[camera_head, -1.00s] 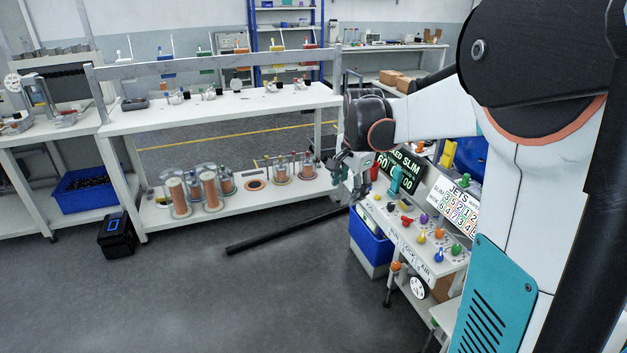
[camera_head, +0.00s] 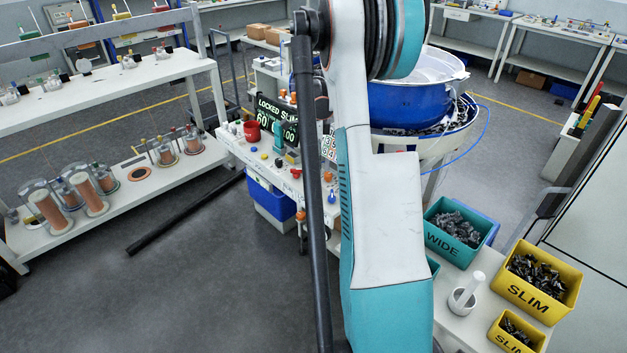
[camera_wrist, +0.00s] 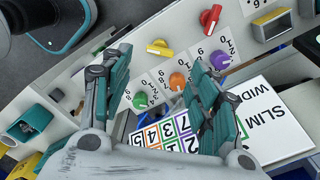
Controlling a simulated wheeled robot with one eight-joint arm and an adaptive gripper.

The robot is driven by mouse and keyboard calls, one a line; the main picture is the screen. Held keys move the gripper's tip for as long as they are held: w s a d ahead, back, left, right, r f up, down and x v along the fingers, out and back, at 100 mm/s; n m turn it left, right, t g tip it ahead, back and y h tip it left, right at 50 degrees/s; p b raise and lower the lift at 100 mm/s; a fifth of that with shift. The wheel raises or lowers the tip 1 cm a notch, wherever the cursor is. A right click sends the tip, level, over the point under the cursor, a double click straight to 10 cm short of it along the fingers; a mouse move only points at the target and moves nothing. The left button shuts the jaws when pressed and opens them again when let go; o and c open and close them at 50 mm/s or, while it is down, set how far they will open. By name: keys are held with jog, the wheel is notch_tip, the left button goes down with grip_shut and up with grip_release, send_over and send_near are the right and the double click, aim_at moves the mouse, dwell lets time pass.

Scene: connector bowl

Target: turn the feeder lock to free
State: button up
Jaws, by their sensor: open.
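In the head view, the display (camera_head: 277,118) reads LOCKED SLIM above the white control panel (camera_head: 235,146). Several coloured knobs sit on the panel. In the wrist view, I see a red knob (camera_wrist: 210,17), a yellow knob (camera_wrist: 158,47), an orange knob (camera_wrist: 178,81), a purple knob (camera_wrist: 219,60) and a green knob (camera_wrist: 141,100). I cannot tell which control is the feeder lock. My gripper (camera_wrist: 158,62) is open and empty above the panel, its fingers spread either side of the yellow, orange and green knobs. My arm hides the gripper in the head view.
The blue feeder bowl (camera_head: 408,105) stands behind my arm. A red mug (camera_head: 251,131) and a teal upright part (camera_head: 277,142) are on the panel. A SLIM/WIDE card (camera_wrist: 285,117) lies near the knobs. A teal bin (camera_head: 437,242) and yellow bin (camera_head: 523,290) stand right.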

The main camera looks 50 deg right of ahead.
aim_at(313, 180)
notch_tip(313, 180, down, 7)
jog(key=shift+f+b, duration=0.1)
jog(key=shift+b, duration=0.8)
jog(key=shift+c, duration=0.6)
jog(key=c, duration=0.9)
